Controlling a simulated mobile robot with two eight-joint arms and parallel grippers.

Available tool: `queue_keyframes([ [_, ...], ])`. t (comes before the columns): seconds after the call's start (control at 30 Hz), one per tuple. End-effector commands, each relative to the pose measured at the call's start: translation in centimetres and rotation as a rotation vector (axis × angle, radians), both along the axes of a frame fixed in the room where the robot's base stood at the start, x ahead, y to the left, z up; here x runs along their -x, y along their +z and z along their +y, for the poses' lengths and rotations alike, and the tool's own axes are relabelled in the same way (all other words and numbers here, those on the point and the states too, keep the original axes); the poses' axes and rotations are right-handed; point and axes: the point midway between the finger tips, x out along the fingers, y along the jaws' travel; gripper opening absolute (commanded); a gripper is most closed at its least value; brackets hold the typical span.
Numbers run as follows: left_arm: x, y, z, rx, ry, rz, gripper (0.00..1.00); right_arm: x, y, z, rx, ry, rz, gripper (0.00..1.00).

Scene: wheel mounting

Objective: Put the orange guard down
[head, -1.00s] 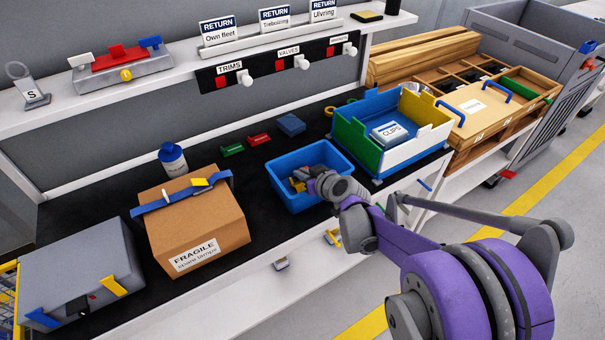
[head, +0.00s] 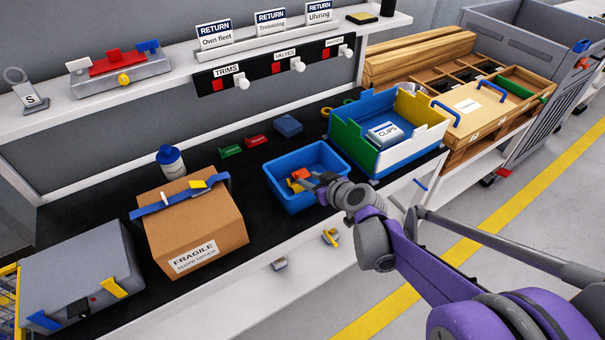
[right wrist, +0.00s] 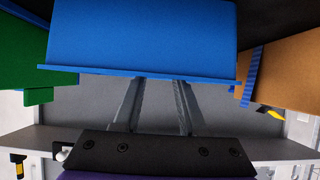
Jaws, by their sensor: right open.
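The orange guard (head: 301,174) looks like the small orange piece lying inside the blue bin (head: 293,207), beside a yellow piece (head: 294,186). My right gripper (head: 318,180) is at the bin's right side, its fingers reaching over the rim. In the right wrist view, the two fingers (right wrist: 157,105) are spread with nothing seen between them, and the blue bin (right wrist: 140,35) hides their tips. The guard does not show in that view. My left gripper is in neither view.
A blue, green, white and yellow box (head: 352,142) labelled CLIPS stands just right of the bin. A FRAGILE carton (head: 205,230) stands to its left. Small green (head: 230,151) and red (head: 256,140) pieces lie behind it on the black mat.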

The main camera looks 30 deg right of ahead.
Motion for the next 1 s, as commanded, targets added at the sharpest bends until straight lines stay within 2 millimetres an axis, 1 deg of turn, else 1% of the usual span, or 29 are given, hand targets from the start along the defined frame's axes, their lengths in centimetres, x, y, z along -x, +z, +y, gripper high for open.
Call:
queue_keyframes([
  [0.03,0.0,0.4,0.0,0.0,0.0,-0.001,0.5,1.0,0.8,-0.2,0.0,-0.004,-0.001,0.41],
  [0.2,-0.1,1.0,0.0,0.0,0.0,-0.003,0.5,3.5,2.1,-0.4,-0.001,-0.003,-0.001,0.41],
  [0.33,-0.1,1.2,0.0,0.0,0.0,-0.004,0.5,4.5,2.6,-0.5,0.0,-0.001,0.0,0.41],
  [0.47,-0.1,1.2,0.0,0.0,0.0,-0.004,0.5,4.9,2.7,-0.4,0.0,0.0,0.0,0.41],
  [0.57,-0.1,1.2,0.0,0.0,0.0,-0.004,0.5,5.5,2.5,0.8,-0.012,0.015,0.026,0.41],
  [0.63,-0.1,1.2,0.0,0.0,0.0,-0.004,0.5,6.7,1.9,3.0,-0.029,0.041,0.082,0.41],
  [0.67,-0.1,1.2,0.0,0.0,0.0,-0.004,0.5,7.6,1.6,4.3,-0.04,0.055,0.117,0.41],
  [0.7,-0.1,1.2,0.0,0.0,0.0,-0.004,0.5,9.0,1.0,6.1,-0.053,0.07,0.174,0.41],
  [0.73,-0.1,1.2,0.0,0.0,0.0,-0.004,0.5,10.4,0.4,7.5,-0.06,0.08,0.223,0.41],
  [0.77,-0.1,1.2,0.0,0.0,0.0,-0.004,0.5,11.8,-0.1,8.7,-0.065,0.085,0.272,0.41],
  [0.8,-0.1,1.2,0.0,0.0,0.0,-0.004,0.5,13.7,-0.9,10.0,-0.066,0.084,0.339,0.41],
  [0.87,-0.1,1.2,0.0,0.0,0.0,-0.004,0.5,16.6,-1.9,11.4,-0.058,0.069,0.429,0.41],
  [0.9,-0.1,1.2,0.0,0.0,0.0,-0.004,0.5,18.4,-2.5,11.9,-0.048,0.051,0.482,0.41],
  [1.0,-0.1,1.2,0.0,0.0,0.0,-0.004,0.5,22.0,-3.6,12.2,-0.014,-0.006,0.575,0.41],
])
